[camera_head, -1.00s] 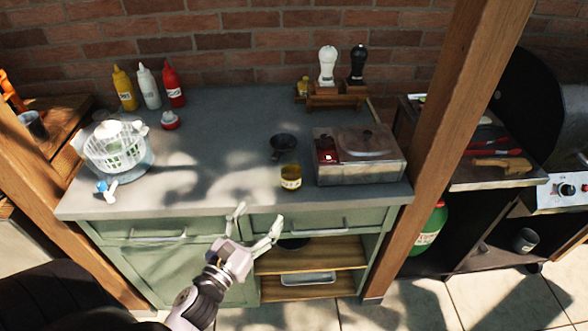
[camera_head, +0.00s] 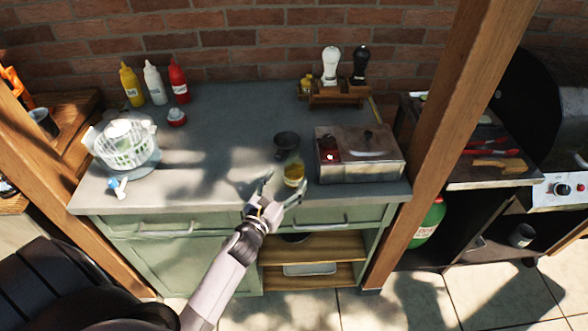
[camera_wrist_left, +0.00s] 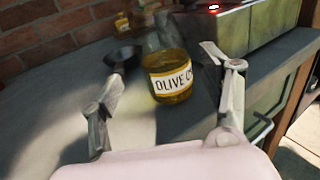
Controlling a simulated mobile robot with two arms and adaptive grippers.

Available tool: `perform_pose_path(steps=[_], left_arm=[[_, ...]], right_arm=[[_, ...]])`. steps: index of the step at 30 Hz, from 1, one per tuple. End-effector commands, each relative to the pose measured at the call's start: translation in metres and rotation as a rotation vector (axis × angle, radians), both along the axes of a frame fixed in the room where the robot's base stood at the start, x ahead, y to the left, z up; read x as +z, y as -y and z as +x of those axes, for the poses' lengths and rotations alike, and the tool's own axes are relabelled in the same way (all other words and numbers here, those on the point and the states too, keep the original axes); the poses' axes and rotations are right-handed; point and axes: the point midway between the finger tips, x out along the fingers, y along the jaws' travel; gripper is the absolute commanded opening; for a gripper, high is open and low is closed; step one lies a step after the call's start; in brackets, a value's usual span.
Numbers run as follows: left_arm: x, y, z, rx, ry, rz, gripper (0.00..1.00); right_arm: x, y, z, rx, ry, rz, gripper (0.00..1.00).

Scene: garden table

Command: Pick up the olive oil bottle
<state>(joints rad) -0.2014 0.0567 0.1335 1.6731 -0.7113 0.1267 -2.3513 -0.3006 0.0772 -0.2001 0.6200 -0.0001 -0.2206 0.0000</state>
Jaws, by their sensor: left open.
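The olive oil bottle (camera_head: 293,174) stands upright on the grey counter (camera_head: 225,135), near its front edge and left of a metal box. In the left wrist view the bottle (camera_wrist_left: 170,78) shows yellow oil, a clear upper part and a white label reading "OLIVE O…". My left gripper (camera_head: 284,187) is open at the counter's front edge, just in front of the bottle. In the left wrist view its two fingers (camera_wrist_left: 165,104) are spread, with the bottle ahead between them, not gripped. My right gripper is not in view.
A dark funnel-like bowl (camera_head: 287,141) sits just behind the bottle. The metal box (camera_head: 358,155) stands close on its right. A wooden rack with shakers (camera_head: 340,94) is at the back. A white basket (camera_head: 125,145) and sauce bottles (camera_head: 154,84) are on the left. The counter's middle is clear.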

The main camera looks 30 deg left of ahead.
Motion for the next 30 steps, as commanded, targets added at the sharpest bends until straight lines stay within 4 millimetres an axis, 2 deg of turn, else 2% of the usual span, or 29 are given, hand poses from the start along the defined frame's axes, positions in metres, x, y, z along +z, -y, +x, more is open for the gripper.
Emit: perform_pose_path(steps=[4, 9, 18, 30], left_arm=[[0.006, 0.005, 0.022, 0.0, 0.002, -0.003, 0.7], [0.003, 0.004, 0.04, -0.001, 0.001, -0.001, 0.7], [0.001, 0.004, 0.044, -0.001, 0.001, 0.0, 0.7], [0.001, 0.004, 0.043, -0.001, 0.001, 0.0, 0.44]], right_arm=[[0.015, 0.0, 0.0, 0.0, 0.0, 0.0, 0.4], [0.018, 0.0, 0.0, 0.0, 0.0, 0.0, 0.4], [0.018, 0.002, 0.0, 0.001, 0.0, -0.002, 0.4], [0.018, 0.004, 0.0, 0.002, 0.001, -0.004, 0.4]])
